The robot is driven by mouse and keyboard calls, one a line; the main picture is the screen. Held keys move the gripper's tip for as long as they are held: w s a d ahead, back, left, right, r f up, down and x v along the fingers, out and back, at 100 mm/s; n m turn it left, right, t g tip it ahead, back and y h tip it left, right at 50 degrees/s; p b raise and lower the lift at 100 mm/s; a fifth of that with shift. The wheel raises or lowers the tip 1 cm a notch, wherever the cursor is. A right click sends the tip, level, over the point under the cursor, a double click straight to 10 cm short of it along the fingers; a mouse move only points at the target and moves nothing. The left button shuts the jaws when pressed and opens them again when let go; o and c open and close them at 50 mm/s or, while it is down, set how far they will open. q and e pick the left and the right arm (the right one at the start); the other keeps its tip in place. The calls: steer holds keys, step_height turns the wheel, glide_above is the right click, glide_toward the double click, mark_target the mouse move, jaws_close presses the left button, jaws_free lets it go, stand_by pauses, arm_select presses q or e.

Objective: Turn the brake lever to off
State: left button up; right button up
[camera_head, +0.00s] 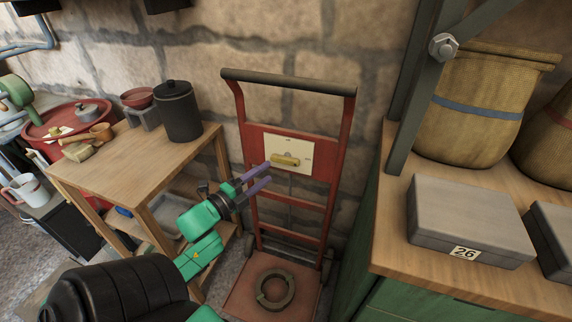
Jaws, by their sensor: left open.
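The brake lever (287,161) is a small brass-yellow handle. It lies roughly horizontal on a cream plate (299,148) fixed to the red panel of a red hand truck (333,155). Marks on the plate are too small to read. My left gripper (267,173), with purple fingers on a green and black arm, is open. Its fingertips are just left of and below the lever in the picture. I cannot tell whether they touch it, and nothing shows between them. My right gripper is not in view.
The hand truck stands against a stone wall, with a dark ring (275,288) on its base plate. A wooden table (130,165) with a black canister (179,112) is at left. A green cabinet with a wooden top (400,245), bearing grey boxes (465,222) and baskets, is at right.

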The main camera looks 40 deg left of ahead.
mark_target(282, 162)
arm_select(q)
steer(key=w, duration=0.7)
steer(key=shift+w+d+b, duration=0.1)
steer(key=shift+d+b, duration=0.1)
steer(key=shift+b, duration=0.1)
steer(key=shift+w, duration=0.25)
jaws_close()
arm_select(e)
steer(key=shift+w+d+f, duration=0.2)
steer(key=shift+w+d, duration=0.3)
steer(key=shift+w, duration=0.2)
arm_select(q)
steer(key=shift+f, duration=0.1)
